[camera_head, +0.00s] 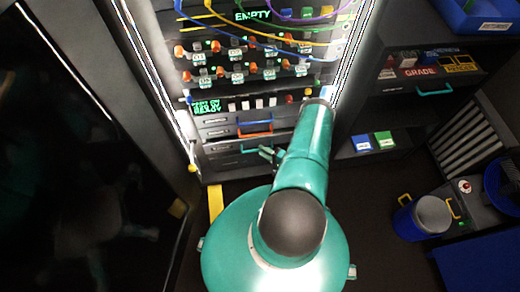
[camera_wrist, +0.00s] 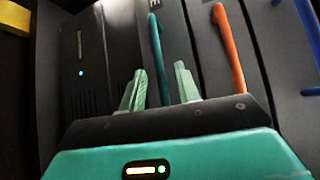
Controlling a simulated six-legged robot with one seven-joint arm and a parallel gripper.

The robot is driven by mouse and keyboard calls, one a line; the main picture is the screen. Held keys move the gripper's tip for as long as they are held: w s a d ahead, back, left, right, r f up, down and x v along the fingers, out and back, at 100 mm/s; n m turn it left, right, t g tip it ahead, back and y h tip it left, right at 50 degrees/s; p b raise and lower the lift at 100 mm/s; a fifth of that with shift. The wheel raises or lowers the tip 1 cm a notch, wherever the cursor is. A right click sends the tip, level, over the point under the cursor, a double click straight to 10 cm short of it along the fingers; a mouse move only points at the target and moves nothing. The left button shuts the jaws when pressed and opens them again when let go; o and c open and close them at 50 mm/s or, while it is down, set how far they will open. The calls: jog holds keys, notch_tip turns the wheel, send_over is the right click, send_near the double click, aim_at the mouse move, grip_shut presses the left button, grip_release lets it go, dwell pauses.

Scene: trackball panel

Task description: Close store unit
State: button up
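A lit panel has a stack of drawer-like units at its bottom. One front has an orange handle (camera_head: 255,128); the front below it has a teal handle (camera_head: 252,149). No store label is readable, so I cannot tell which is the store unit, nor how far any unit stands out. My gripper (camera_head: 270,155) is in front of the lower fronts. In the wrist view my gripper (camera_wrist: 158,82) has its fingers apart, with the teal handle (camera_wrist: 155,50) showing between them; contact is unclear. The orange handle (camera_wrist: 229,48) is right of the fingers. A single letter "E" shows near the teal handle.
Above are rows of orange and white knobs (camera_head: 235,75), coloured cables and a green "EMPTY" display (camera_head: 253,15). A dark glossy panel (camera_head: 80,150) stands at left. At right are a shelf with small boxes (camera_head: 383,139) and a blue canister (camera_head: 425,217). Dark floor shows between.

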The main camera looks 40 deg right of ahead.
aim_at(258, 143)
jog(key=shift+x, duration=1.35)
grip_shut()
jog(key=shift+d, duration=0.1)
jog(key=shift+w+d, duration=0.5)
jog(key=shift+w, duration=0.2)
jog(key=shift+w+d, duration=0.5)
jog(key=shift+w, duration=0.2)
